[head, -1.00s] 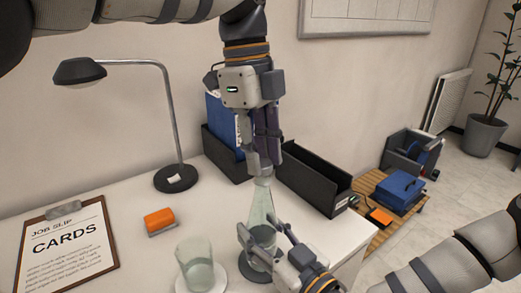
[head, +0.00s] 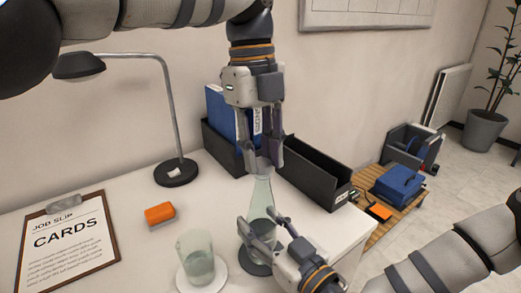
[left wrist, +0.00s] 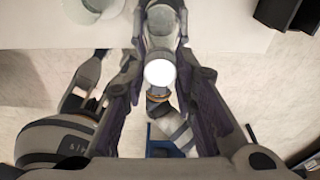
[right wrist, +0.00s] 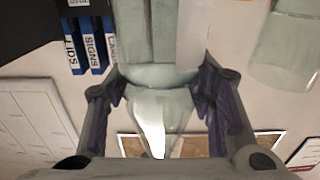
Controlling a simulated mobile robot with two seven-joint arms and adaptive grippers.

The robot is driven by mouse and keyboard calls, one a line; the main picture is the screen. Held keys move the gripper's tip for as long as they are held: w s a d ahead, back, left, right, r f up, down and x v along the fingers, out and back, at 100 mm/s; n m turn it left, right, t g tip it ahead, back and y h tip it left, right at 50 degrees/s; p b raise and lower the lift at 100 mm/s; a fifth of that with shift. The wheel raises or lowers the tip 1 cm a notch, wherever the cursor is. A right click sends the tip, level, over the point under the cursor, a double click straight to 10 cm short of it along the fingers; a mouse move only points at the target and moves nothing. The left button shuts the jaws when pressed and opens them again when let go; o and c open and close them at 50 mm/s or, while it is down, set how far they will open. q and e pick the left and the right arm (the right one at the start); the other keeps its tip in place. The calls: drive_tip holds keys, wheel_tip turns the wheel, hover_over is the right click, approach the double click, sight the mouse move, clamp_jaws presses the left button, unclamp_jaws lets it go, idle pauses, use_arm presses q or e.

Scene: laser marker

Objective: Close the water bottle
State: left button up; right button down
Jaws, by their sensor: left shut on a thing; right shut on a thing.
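The clear glass water bottle (head: 262,195) stands upright on a dark round coaster near the table's front right. My right gripper (head: 264,228) is shut around its lower body, and the bottle fills the right wrist view (right wrist: 178,108) between the fingers. My left gripper (head: 262,163) points down over the bottle's top, with a finger on either side. In the left wrist view a round white cap (left wrist: 159,73) sits between those fingers, at the bottle's mouth. The gripper is shut on it. The fingers hide the rim, so I cannot tell how tightly the cap sits.
A glass beaker with water (head: 197,262) stands on a white coaster left of the bottle. An orange block (head: 160,213), a clipboard (head: 70,245) and a lamp (head: 172,172) are further left. Black bins (head: 315,175) stand behind the bottle. The table's right edge is close.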

use_arm(q)
drive_tip(key=m+y, duration=0.1)
drive_tip(key=m, duration=0.5)
drive_tip(key=shift+d+m, duration=0.15)
drive_tip(key=shift+m, duration=0.15)
drive_tip(key=m, duration=0.5)
drive_tip(key=shift+m+y, duration=0.3)
drive_tip(key=shift+y, duration=0.1)
drive_tip(key=o, duration=0.7)
drive_tip(key=shift+c, duration=0.5)
